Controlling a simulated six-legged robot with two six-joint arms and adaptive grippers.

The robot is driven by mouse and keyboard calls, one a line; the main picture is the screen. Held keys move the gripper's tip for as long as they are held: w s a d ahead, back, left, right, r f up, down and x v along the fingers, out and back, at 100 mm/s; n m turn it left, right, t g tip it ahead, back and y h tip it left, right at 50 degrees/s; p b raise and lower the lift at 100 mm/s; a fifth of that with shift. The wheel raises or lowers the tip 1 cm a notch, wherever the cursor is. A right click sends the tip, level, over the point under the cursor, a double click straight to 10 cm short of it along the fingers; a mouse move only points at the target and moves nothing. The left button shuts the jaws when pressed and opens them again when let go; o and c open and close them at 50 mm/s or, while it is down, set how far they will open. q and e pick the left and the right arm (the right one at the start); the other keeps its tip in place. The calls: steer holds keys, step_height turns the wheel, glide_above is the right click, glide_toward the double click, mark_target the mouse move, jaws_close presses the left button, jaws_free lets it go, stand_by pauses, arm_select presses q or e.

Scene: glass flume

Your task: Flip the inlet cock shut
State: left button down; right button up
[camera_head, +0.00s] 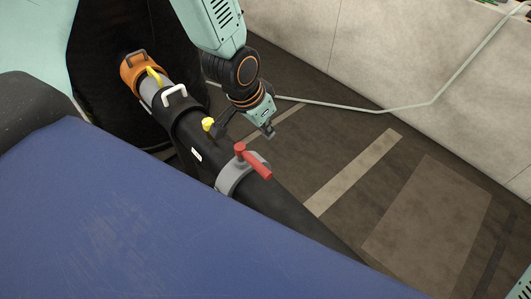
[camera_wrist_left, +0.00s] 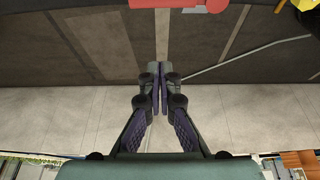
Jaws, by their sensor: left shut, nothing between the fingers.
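A cock with a red lever handle (camera_head: 257,164) sits on a grey collar (camera_head: 231,181) around a black pipe (camera_head: 290,209). The lever points down and right, roughly along the pipe. No label tells me whether this is the inlet cock. Part of the red handle (camera_wrist_left: 150,3) shows at the top edge of the left wrist view. My left gripper (camera_head: 268,131) is above and beyond the red handle, apart from it. In the left wrist view its fingers (camera_wrist_left: 160,72) are together with nothing between them. My right gripper is not in view.
A yellow knob (camera_head: 208,124), a white handle (camera_head: 174,92) and an orange collar (camera_head: 134,68) lie further up the pipe. A blue surface (camera_head: 110,220) fills the lower left. A pale wall (camera_head: 400,50) stands beyond, with a thin hose (camera_head: 340,106) on the floor.

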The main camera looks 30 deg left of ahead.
mark_target(252, 161)
arm_select(q)
step_height(252, 161, down, 10)
steer(key=p, duration=0.1)
steer(key=shift+s, duration=0.35)
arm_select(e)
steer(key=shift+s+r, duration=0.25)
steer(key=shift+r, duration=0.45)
arm_select(q)
steer(key=shift+s+d+r, duration=0.1)
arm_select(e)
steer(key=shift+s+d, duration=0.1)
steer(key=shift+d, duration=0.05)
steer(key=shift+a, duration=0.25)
